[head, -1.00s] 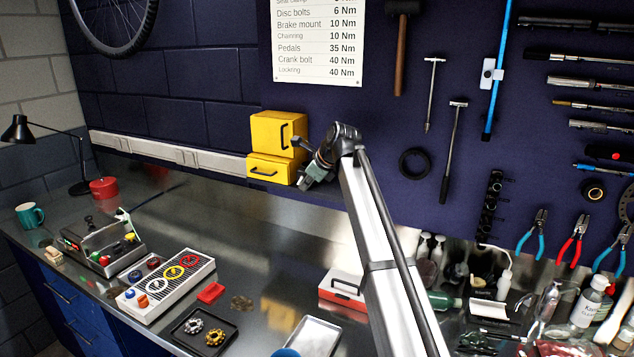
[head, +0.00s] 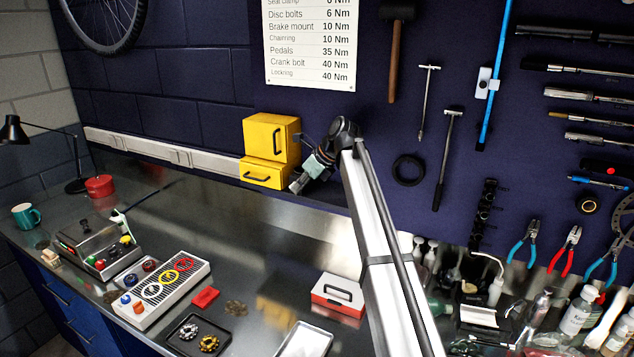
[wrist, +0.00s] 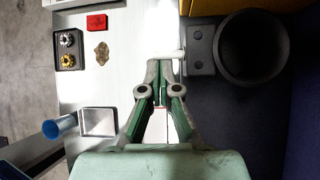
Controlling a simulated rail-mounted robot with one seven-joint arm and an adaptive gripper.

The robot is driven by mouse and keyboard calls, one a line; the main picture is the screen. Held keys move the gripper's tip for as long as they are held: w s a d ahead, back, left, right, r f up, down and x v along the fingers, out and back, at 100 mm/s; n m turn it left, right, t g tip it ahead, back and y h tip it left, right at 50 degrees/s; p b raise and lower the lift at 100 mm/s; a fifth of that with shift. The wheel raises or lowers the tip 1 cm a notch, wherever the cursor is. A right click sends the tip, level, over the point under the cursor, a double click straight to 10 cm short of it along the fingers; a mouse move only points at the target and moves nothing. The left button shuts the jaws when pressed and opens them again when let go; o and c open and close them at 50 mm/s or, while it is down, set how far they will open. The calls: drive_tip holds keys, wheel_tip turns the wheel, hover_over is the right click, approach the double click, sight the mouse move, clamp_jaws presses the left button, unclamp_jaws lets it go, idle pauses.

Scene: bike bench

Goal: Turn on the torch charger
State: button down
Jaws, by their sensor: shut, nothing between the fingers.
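I cannot tell for sure which thing is the torch charger. A grey metal box with coloured knobs (head: 92,250) stands at the left of the bench. In front of it is a pale panel with coloured rings (head: 170,284). A small block with two round buttons (head: 136,274) sits between them. My gripper (head: 297,185) is beside the yellow drawer cabinet, far to the right of these devices and above the bench. In the wrist view my gripper (wrist: 164,66) is shut and empty, its tips together over the bench surface.
The yellow cabinet (head: 272,138) stands at the wall. A black round holder (wrist: 250,46) is close to the right of my fingers. A black tray with two ring parts (head: 198,336), a red block (head: 205,297) and a red-white box (head: 339,294) lie on the bench.

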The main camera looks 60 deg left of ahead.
drive_tip(key=shift+a, duration=0.15)
idle(0.5)
drive_tip(key=shift+r+p, duration=0.2)
drive_tip(key=shift+p, duration=0.1)
drive_tip(key=shift+r+p, duration=0.6)
drive_tip(key=shift+r, duration=0.25)
drive_tip(key=w+p+v, duration=0.1)
drive_tip(key=p+v, duration=0.4)
drive_tip(key=v, duration=0.4)
drive_tip(key=shift+w+r, duration=0.15)
drive_tip(key=shift+w, duration=0.15)
drive_tip(key=shift+a, duration=0.1)
